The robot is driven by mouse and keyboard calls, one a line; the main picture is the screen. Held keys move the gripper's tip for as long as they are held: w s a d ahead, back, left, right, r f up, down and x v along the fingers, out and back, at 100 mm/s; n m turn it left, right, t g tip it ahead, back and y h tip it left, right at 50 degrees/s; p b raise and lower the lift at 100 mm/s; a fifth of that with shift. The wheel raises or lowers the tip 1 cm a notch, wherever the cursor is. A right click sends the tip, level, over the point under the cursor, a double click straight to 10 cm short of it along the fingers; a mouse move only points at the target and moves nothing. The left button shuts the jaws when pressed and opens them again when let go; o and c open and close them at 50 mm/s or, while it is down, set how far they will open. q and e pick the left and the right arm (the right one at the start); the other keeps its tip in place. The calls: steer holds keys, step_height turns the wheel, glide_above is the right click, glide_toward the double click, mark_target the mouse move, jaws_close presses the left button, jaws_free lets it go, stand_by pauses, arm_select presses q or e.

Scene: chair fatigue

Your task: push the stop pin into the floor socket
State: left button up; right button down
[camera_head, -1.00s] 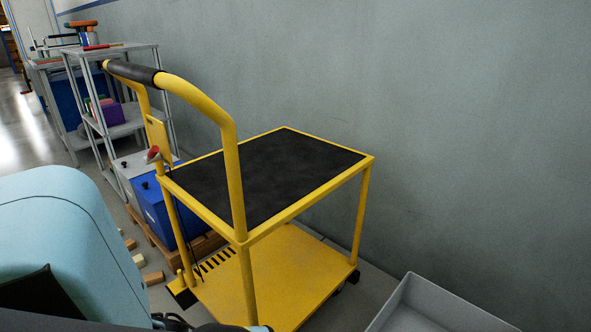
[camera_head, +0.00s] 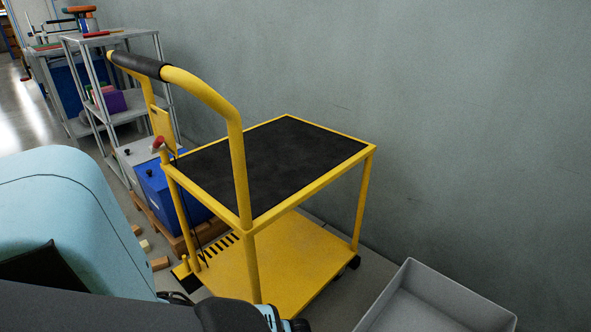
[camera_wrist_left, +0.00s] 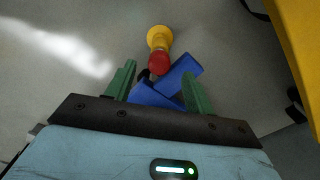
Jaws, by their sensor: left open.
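In the left wrist view, my left gripper (camera_wrist_left: 158,70) is open, with green fingers on either side of a red knob (camera_wrist_left: 159,63). I take the red knob to be the top of the stop pin. A round yellow piece (camera_wrist_left: 159,36) shows just beyond it, and blue bars (camera_wrist_left: 180,76) lie beside and below it. The fingers do not visibly grip anything. I cannot make out the floor socket or how deep the pin sits. In the head view, my left arm is at the lower left and its fingers are not visible. My right gripper is not in view.
A yellow cart (camera_head: 298,264) with a black top (camera_head: 270,165) stands near the grey wall. A grey bin (camera_head: 440,300) is at the lower right. Blue box (camera_head: 170,195), loose blocks (camera_head: 159,263) and metal shelves (camera_head: 128,112) are at the left.

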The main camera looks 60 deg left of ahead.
arm_select(q)
step_height(320, 180, down, 3)
steer(key=b, duration=0.4)
steer(key=shift+s+f, duration=0.1)
steer(key=shift+f, duration=0.1)
step_height(320, 180, up, 4)
steer(key=p, duration=0.3)
steer(key=shift+r, duration=0.2)
steer(key=shift+n, duration=0.3)
steer(key=shift+s+r+p, duration=0.2)
steer(key=shift+r+p, duration=0.2)
steer(key=shift+r, duration=0.55)
steer(key=shift+s+r+p, duration=0.2)
steer(key=shift+r+p, duration=0.25)
steer(key=shift+r, duration=0.5)
steer(key=shift+s+r+p, duration=0.2)
steer(key=shift+r+p, duration=0.2)
steer(key=shift+r, duration=0.55)
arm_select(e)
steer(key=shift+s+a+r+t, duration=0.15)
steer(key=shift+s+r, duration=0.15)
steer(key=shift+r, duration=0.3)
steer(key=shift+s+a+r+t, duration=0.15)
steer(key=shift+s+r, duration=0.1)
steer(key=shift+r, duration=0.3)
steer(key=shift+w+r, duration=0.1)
